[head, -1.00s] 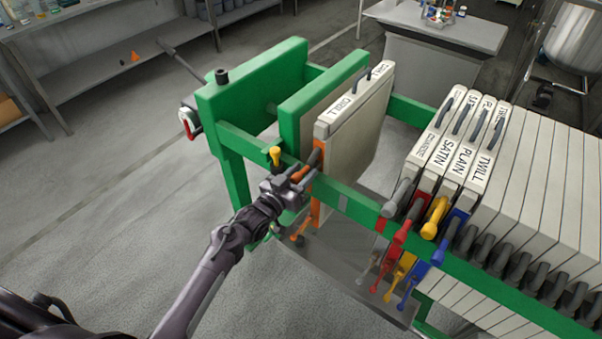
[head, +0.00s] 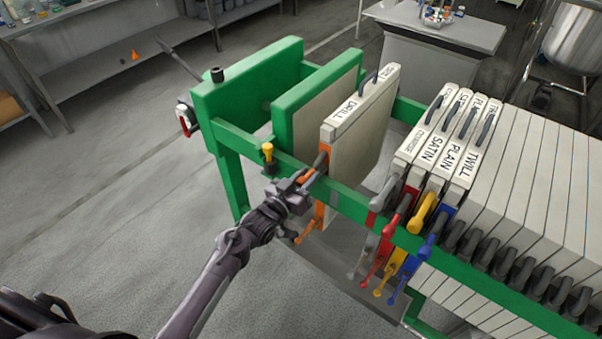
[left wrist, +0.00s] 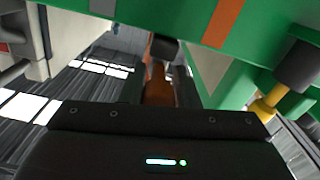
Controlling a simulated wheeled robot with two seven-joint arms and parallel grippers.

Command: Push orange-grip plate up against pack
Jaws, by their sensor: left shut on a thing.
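The orange-grip plate (head: 357,135), labelled DRILL, hangs upright on the green rails with an orange edge at its front. My left gripper (head: 300,186) is shut on its orange grip (head: 308,175), which also shows in the left wrist view (left wrist: 158,88). The pack (head: 520,180) of upright plates stands to the right; its nearest plates are labelled, including SATIN (head: 435,145), PLAIN and TWILL. A clear gap separates the DRILL plate from the pack. My right gripper is not in view.
A green pressing plate (head: 300,95) and the green end frame (head: 235,90) stand left of the DRILL plate. The green front rail (head: 345,200) runs past my gripper, with a yellow knob (head: 267,150) on it. A drip tray (head: 335,270) lies below.

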